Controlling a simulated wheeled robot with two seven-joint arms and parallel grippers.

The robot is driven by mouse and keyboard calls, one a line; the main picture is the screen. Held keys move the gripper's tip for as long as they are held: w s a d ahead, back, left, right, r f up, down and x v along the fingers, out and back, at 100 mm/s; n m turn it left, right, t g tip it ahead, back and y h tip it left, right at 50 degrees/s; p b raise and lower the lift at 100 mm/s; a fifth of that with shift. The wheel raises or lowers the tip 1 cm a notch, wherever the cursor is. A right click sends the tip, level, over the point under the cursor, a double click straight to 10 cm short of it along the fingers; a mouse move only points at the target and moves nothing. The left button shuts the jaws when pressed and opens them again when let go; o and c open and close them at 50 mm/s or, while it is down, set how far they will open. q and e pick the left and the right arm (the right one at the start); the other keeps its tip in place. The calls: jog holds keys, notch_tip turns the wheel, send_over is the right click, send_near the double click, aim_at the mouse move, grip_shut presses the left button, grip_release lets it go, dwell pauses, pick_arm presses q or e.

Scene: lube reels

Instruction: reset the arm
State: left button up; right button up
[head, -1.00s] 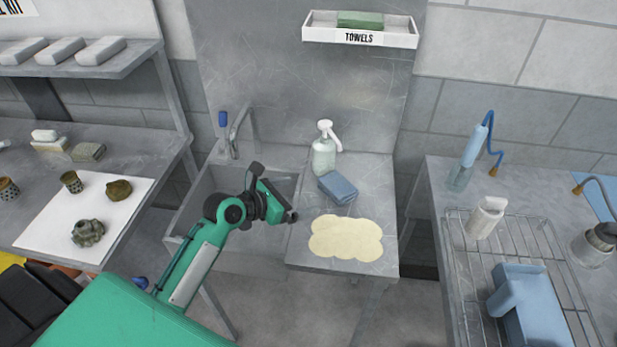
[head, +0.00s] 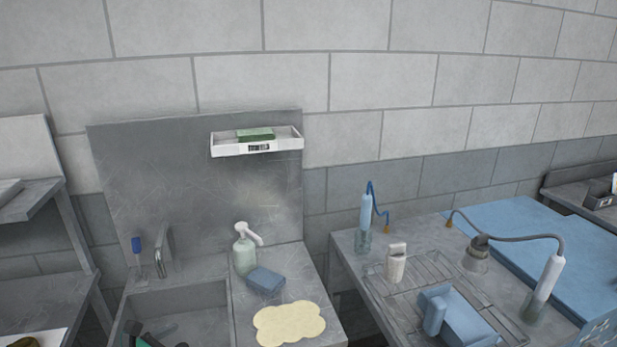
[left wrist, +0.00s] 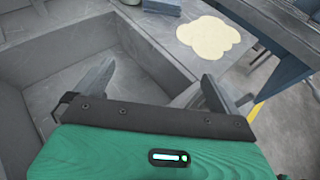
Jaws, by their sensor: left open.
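My left gripper (left wrist: 157,88) is open and empty in the left wrist view. Its two grey fingers are spread above the grey sink basin (left wrist: 40,60). In the head view only a small part of my left arm shows at the bottom edge, inside the sink (head: 180,300). The cream cloth-like patch (head: 289,324) lies on the counter right of the sink, and it also shows in the left wrist view (left wrist: 208,37), apart from the fingers. My right gripper is in neither view.
A soap pump bottle (head: 245,255) and a blue folded cloth (head: 265,281) stand on the counter. At right, a bench holds a wire rack (head: 378,272), a white bottle (head: 396,264) and a blue holder (head: 455,318). Shelving stands at left.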

pick_arm(q)
jog(key=s+d+f+m+g+y, duration=0.1)
jog(key=s+d+f+m+g, duration=0.1)
jog(key=s+f+m, duration=0.35)
jog(key=s+d+f+m+g+y, duration=0.1)
jog(key=s+d+f+m+g, duration=0.15)
jog(key=s+m, duration=0.6)
jog(key=s+f+m+g+y, duration=0.1)
jog(key=s+m+g+y, duration=0.3)
jog(key=s+m, duration=1.15)
notch_tip(320, 180, down, 30)
jog(key=w+f+m+g, duration=0.1)
jog(key=w+m, duration=0.1)
jog(key=m, duration=0.1)
jog(key=s+a+f+g, duration=0.1)
jog(key=s+a+f, duration=0.2)
jog(key=s+f, duration=1.6)
jog(key=shift+s+a+f, duration=0.2)
jog(key=shift+s+f, duration=0.2)
jog(key=shift+f, duration=0.05)
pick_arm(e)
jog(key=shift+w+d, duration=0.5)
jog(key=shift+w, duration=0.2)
